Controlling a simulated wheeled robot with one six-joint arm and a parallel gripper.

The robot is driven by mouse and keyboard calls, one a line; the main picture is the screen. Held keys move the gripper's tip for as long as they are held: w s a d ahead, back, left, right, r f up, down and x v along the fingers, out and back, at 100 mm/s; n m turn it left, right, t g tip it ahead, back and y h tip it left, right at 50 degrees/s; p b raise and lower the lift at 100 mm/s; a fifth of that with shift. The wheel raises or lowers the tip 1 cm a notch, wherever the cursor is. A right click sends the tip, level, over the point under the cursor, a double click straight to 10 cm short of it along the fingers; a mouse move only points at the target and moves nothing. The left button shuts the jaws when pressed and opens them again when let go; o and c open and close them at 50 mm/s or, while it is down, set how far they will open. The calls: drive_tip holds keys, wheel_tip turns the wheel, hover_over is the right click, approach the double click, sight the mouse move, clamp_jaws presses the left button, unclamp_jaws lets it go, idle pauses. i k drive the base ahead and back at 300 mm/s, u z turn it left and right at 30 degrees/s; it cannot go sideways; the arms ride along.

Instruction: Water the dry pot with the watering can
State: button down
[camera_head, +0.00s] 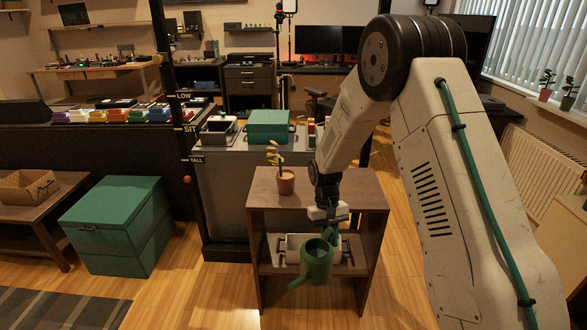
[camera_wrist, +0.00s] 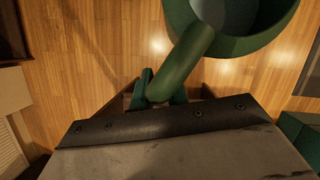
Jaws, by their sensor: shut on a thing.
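A green watering can (camera_head: 317,258) hangs from my gripper (camera_head: 332,228) in front of the small brown shelf unit (camera_head: 349,186). Its spout points down to the left. In the wrist view my green fingers (camera_wrist: 160,92) are shut on the can's handle (camera_wrist: 185,58), and the round can body (camera_wrist: 228,40) is at the top. A small terracotta pot (camera_head: 287,184) with a yellowed, dry-looking plant (camera_head: 274,154) stands upright on top of the shelf unit, up and left of the can. Two pots with greener plants stand on the windowsill, a pink one (camera_head: 545,95) and a dark one (camera_head: 567,103).
A grey tray (camera_head: 293,242) sits on the lower shelf behind the can. Teal boxes (camera_head: 117,225) stand on the floor at left. A grey cabinet with a teal box (camera_head: 268,126) on it stands behind the shelf unit. Wooden floor (camera_head: 200,292) is free left of the can.

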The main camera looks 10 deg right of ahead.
sight(285, 178)
drive_tip(key=k, duration=0.35)
drive_tip(key=u, duration=0.8)
drive_tip(key=i, duration=0.75)
drive_tip(key=z, duration=1.45)
